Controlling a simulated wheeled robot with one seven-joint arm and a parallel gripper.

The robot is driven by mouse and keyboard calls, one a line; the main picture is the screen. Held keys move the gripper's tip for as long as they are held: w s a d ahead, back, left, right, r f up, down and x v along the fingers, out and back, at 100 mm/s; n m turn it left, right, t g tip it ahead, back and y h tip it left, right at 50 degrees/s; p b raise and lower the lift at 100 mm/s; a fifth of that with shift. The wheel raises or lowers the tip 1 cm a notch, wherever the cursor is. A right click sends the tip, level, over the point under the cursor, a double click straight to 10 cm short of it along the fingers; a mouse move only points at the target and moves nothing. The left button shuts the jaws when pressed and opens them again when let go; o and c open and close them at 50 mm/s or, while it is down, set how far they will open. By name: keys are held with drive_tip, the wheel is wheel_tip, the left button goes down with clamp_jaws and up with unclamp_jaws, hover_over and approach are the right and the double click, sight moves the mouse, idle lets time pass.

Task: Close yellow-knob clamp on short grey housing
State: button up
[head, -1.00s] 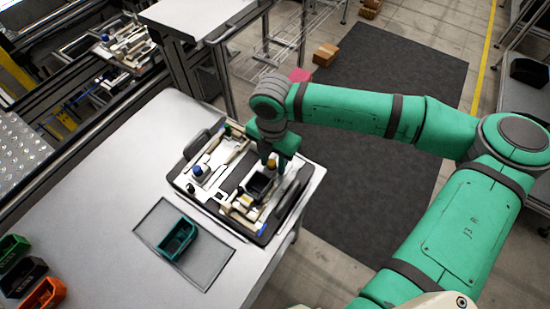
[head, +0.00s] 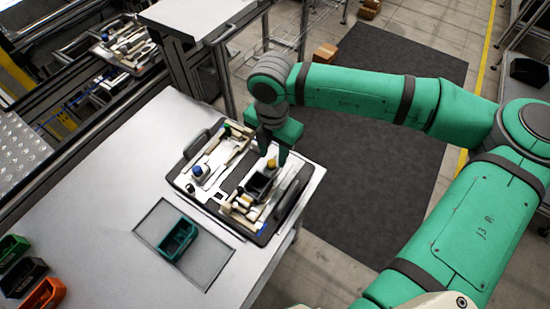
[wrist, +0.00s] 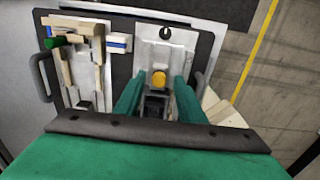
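The yellow knob (head: 271,164) of a clamp stands at the far end of a dark grey housing (head: 258,187) on the pallet fixture (head: 224,192). In the wrist view the yellow knob (wrist: 159,79) shows between my two green fingers, with a gap on each side. My gripper (wrist: 158,88) is open and holds nothing. In the head view my gripper (head: 273,150) is just above and behind the knob. The clamp's arm is partly hidden by the fingers, so I cannot tell its exact position.
A blue-knob clamp (head: 198,170) and a green-knob clamp (head: 228,131) stand on the same fixture. A black handle (head: 293,193) runs along its right end. A teal bin (head: 178,238) sits on a grey mat to the front left. Bare table lies left of the fixture.

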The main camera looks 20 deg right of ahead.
drive_tip(key=shift+r, duration=1.65)
